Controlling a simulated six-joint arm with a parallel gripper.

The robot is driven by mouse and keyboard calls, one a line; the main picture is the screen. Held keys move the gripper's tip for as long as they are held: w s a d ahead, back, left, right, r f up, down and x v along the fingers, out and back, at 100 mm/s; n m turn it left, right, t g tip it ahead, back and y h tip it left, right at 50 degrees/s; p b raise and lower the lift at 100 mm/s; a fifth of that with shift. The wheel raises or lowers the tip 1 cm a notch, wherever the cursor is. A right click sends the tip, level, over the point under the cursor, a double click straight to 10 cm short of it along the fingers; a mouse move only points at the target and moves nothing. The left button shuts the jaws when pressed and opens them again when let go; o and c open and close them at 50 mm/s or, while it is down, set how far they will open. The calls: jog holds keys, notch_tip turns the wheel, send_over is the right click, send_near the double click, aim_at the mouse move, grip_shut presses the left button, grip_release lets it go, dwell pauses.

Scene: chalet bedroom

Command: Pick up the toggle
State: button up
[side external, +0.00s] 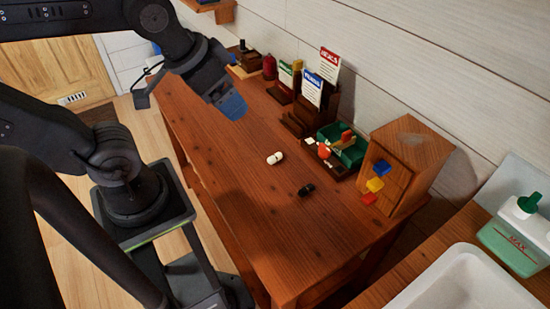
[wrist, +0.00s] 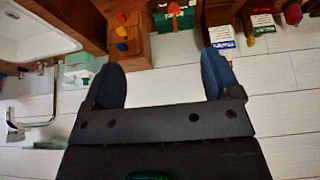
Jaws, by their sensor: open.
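I cannot tell for certain which thing is the toggle. Two small loose things lie on the wooden desk (side external: 225,150) in the side view: a white rounded piece (side external: 275,158) and a dark, blackish piece (side external: 306,190) nearer the front. My gripper (side external: 232,106), with blue fingertips, is above the far part of the desk, apart from both pieces and to their upper left. In the wrist view my gripper (wrist: 161,72) shows its two blue fingers spread wide with nothing between them. Neither small piece can be made out in the wrist view.
A wooden box (side external: 408,160) with blue, yellow and red tabs stands at the desk's right. Beside it are a green tray (side external: 350,153) and card holders with upright cards (side external: 312,88). A white basin (side external: 465,280) and bottle (side external: 518,235) are front right. The desk's middle is mostly clear.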

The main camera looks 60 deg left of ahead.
jog(key=w+a+f+m+g, duration=0.2)
jog(key=w+f+m, duration=0.1)
jog(key=w+m, duration=0.3)
jog(key=m+g, duration=0.4)
jog(key=m, duration=0.7)
send_over(276, 157)
notch_tip(276, 157, down, 17)
notch_tip(276, 157, down, 14)
jog(key=shift+r, duration=0.15)
jog(key=shift+c, duration=0.3)
jog(key=c, duration=0.9)
jog(key=shift+r, duration=0.1)
jog(key=shift+c, duration=0.2)
